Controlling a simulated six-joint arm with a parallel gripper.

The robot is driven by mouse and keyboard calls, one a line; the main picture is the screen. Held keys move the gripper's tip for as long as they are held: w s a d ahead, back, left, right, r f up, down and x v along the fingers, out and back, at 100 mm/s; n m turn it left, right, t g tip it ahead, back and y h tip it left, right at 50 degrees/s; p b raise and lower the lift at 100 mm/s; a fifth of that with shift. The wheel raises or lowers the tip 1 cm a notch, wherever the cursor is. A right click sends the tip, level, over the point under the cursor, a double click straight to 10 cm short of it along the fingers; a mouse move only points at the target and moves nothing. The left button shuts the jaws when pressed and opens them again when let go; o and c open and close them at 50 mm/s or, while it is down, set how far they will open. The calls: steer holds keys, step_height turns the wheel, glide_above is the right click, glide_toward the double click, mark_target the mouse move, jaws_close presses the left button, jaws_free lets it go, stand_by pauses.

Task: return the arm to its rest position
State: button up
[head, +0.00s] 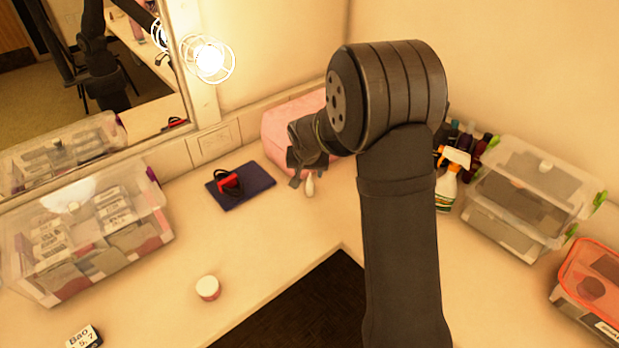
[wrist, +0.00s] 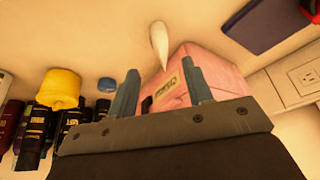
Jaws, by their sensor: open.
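My gripper (head: 296,164) hangs above the back of the counter, in front of the pink box (head: 290,130), at the end of my dark bent arm. In the wrist view its two fingers (wrist: 160,92) stand apart with nothing held between them. The pink box (wrist: 220,75) shows behind and between the fingers there. A small pale, pointed object (wrist: 159,44) lies on the counter beyond the fingertips; in the head view it shows just below the gripper (head: 310,186). My arm hides part of the counter and the back corner in the head view.
A dark blue pad (head: 250,184) with a red-and-black item (head: 229,182) lies left of the gripper. A round jar (head: 208,288) stands on the counter. Clear bins stand left (head: 85,235) and right (head: 530,190). Bottles (head: 447,185) crowd behind my arm. A caged bulb (head: 209,58) juts by the mirror.

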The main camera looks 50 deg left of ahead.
mark_target(310, 177)
steer(key=shift+s+d+r, duration=0.25)
steer(key=shift+r, duration=0.4)
steer(key=x, duration=1.2)
steer(key=shift+f, duration=0.1)
steer(key=shift+r, duration=1.45)
